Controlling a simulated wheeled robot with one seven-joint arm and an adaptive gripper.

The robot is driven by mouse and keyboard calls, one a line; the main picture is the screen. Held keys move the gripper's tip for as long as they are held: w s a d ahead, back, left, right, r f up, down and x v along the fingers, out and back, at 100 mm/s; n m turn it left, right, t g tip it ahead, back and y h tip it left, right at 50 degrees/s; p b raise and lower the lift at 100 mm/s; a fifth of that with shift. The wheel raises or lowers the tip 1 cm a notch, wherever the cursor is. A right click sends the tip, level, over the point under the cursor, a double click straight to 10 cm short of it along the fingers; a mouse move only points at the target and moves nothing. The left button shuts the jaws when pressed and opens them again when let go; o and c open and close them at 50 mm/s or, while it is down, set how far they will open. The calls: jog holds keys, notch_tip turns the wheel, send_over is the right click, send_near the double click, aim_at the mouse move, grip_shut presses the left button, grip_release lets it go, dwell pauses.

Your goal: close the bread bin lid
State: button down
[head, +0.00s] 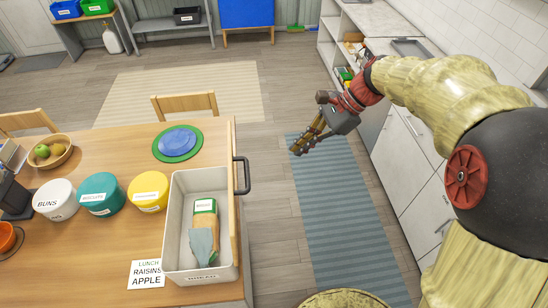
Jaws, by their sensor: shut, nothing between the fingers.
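The bread bin (178,205) is a pale open-topped box on the wooden table, with a partly legible label on its near side. A carton with a grey-blue piece against it (203,225) stands inside, in plain view. A thin wooden panel, seemingly the lid (236,215), stands upright along the bin's right side, seen nearly edge-on. A black handle (247,176) sticks out from its right face. The bin is open. My gripper (299,150) is shut and empty, over the floor beyond the table's right edge, apart from the handle and to its right.
White, teal and yellow round tins (150,192) stand left of the bin. A blue plate on a green one (177,143) lies behind it. A lunch card (146,274) lies front left. Floor with a striped blue mat (335,220) is clear between table and white cabinets (410,190).

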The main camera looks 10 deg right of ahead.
jog(key=a+f+m+p, duration=0.1)
jog(key=a+f, duration=0.6)
jog(key=a, duration=0.3)
jog(key=shift+s+a+f+m, duration=0.3)
jog(key=shift+a+f, duration=0.05)
jog(key=shift+a, duration=0.05)
